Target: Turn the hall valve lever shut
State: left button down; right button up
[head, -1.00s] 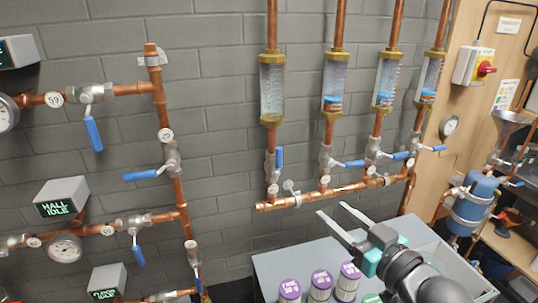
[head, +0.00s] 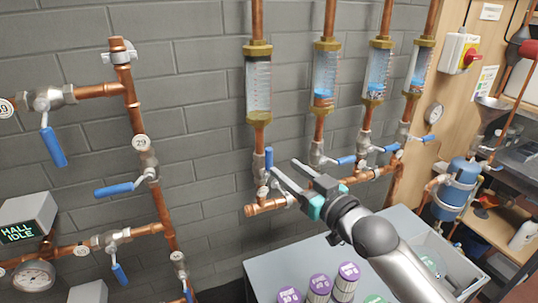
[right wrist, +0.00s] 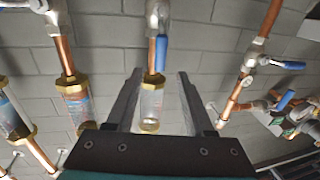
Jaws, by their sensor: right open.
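Several blue valve levers show in the head view, and no readable label marks one as the hall valve. The lever under the leftmost sight glass (head: 269,158) stands upright, along its pipe. My right gripper (head: 283,166) is open and empty, its fingertips close to that lever and its valve. In the right wrist view this lever (right wrist: 161,55) appears beyond the gap between the open fingers (right wrist: 159,75); contact cannot be told. Below the HALL IDLE box (head: 25,216), another lever (head: 119,273) hangs down from a horizontal pipe. My left gripper is not in view.
The other sight-glass valves have sideways levers (head: 346,160). A lever on the left riser (head: 114,189) points left. The copper manifold (head: 264,207) runs just below the right gripper. Purple-lidded tubs (head: 319,285) stand on a grey surface below. Bare wall (head: 205,150) separates the riser and manifold.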

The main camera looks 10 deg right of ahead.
aim_at(271, 157)
jog(key=shift+x, duration=4)
jog(key=shift+c, duration=0.3)
grip_shut()
